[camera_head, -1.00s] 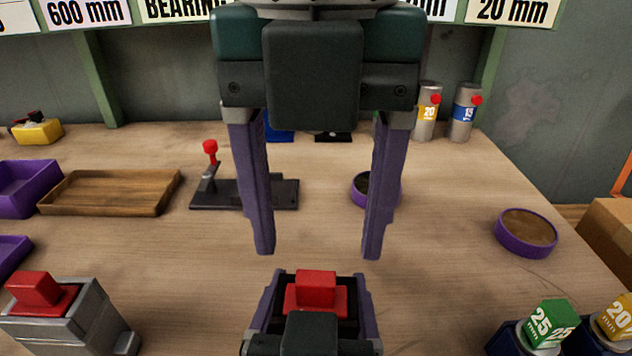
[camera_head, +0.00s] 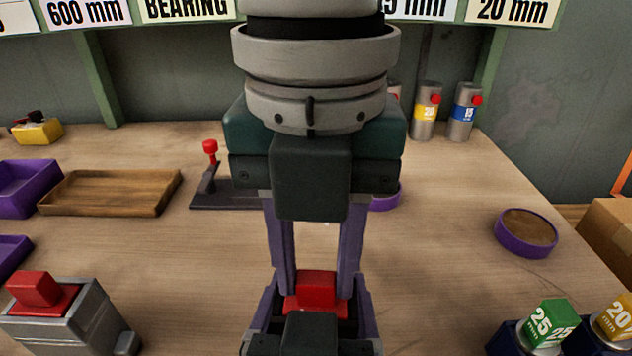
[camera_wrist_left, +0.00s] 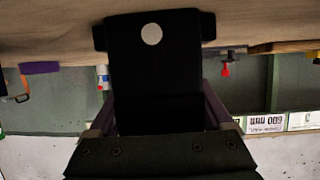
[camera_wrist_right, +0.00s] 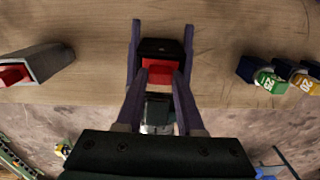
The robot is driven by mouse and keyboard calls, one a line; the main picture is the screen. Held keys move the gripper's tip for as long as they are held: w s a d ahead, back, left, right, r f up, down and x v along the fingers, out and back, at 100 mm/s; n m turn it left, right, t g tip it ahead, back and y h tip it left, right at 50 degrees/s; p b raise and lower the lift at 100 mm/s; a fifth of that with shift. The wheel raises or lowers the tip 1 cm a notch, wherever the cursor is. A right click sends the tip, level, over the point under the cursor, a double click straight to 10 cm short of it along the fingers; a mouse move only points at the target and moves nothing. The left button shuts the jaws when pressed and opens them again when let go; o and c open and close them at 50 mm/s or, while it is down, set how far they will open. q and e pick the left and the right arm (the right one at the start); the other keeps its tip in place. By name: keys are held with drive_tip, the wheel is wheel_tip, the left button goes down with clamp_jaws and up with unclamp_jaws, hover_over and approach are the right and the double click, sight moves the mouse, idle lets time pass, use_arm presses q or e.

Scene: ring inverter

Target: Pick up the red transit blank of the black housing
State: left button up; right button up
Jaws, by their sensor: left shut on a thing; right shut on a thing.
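The black housing (camera_wrist_left: 150,75) is held between the purple fingers of my left gripper (camera_head: 315,300), low in the middle of the head view. It shows a white round spot in the left wrist view. The red transit blank (camera_head: 317,287) sits in the housing's top, and it also shows in the right wrist view (camera_wrist_right: 160,70). My right gripper (camera_wrist_right: 162,78) reaches down from above. Its fingers are shut on the red blank, one on each side. The blank's lower part is hidden in the housing.
A grey block with another red piece (camera_head: 38,290) stands at the left. Green 25 mm and yellow 20 mm blocks (camera_head: 548,324) stand at the lower right. A wooden tray (camera_head: 110,192), a red-knobbed lever fixture (camera_head: 209,165) and a purple round dish (camera_head: 527,233) lie on the workbench.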

sight(316, 277)
clamp_jaws()
wheel_tip(316, 277, up, 10)
idle(0.5)
use_arm(q)
drive_tip(key=o, duration=1.5)
